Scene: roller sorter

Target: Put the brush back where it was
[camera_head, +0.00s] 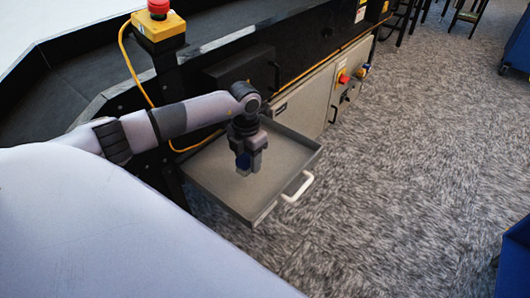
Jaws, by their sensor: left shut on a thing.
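My left gripper (249,168) points down over an open grey drawer (204,180) with a white handle (298,187). The rest of the brush is hidden by the gripper. I cannot tell whether the brush touches the drawer floor. The visible part of the drawer floor looks empty. My right gripper is not in view.
The drawer sticks out from the dark sorter frame. A yellow box with a red stop button (159,22) stands above it. A grey cabinet (305,104) with a red knob lies behind. A blue bin (515,262) is at the right edge; the carpet (400,180) between is clear.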

